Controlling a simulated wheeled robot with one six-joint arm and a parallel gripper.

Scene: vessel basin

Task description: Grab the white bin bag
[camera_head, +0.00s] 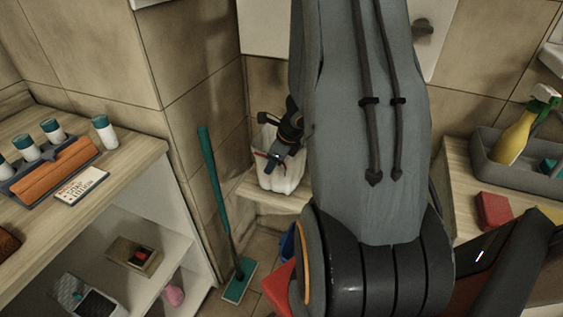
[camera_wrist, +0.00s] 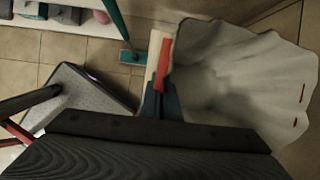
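The white bin bag (camera_head: 289,176) stands in the corner on a low wooden ledge in the head view, partly hidden by my arm. In the wrist view the bag (camera_wrist: 245,75) gapes open on the right, with a wavy rim and small red slits. My gripper (camera_head: 274,158) points down at the bag's left side. In the wrist view its dark blue fingers (camera_wrist: 161,95) are close together at the left rim. A narrow pale strip with a red band shows at the fingertips, so the gripper looks shut on the bag's edge. The exact contact is partly hidden.
A teal broom (camera_head: 212,190) leans left of the bag, its head on the tiled floor. A wooden-topped shelf (camera_head: 128,165) with bottles stands on the left. A grey caddy (camera_head: 482,150) with a yellow spray bottle (camera_head: 515,137) and a red block (camera_head: 493,210) sit on the right counter.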

